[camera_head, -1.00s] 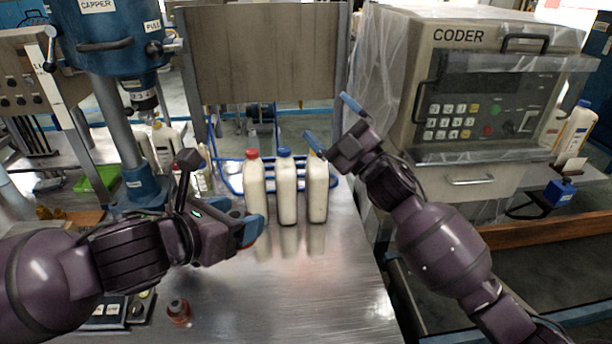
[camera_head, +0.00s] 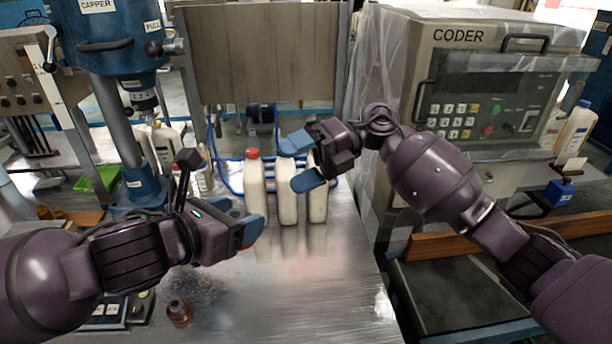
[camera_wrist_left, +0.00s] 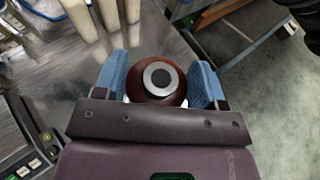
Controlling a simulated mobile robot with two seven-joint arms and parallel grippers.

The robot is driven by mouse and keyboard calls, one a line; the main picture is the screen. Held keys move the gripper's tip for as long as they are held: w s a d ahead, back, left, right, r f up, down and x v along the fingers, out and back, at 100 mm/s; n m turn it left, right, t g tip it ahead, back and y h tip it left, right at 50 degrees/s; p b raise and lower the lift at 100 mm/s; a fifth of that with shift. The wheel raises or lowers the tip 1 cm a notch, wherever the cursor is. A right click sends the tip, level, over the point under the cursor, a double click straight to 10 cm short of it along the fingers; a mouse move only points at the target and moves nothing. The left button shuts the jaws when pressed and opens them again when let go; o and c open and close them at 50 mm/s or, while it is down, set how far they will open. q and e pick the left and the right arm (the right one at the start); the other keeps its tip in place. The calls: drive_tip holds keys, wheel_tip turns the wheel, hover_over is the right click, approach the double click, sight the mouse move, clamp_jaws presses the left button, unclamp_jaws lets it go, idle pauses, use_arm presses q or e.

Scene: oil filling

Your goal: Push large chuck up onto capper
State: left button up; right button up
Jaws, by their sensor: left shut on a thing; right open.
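The large chuck (camera_wrist_left: 160,80), round and red-brown with a pale ring and dark centre, is between the blue fingers of my left gripper (camera_wrist_left: 160,76) in the left wrist view.
Three pale bottles, one with a red cap (camera_head: 254,188), stand near the table's back. A smaller red-brown chuck (camera_head: 179,312) is on the metal table (camera_head: 310,300) at the front left. The coder (camera_head: 480,85) is at right. The front middle of the table is clear.

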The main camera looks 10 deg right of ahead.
drive_tip(key=shift+g+h, duration=0.6)
drive_tip(key=shift+h, duration=0.2)
drive_tip(key=x, duration=0.4)
drive_tip(key=s+d+f+x, duration=0.1)
drive_tip(key=x, duration=0.7)
drive_tip(key=shift+s+f, duration=0.2)
drive_tip(key=shift+s, duration=0.1)
drive_tip(key=shift+d, duration=0.1)
drive_tip(key=c, duration=0.9)
use_arm(q)
drive_tip(key=o, duration=1.2)
use_arm(e)
drive_tip(key=shift+c, duration=0.8)
use_arm(q)
drive_tip(key=shift+r, duration=0.15)
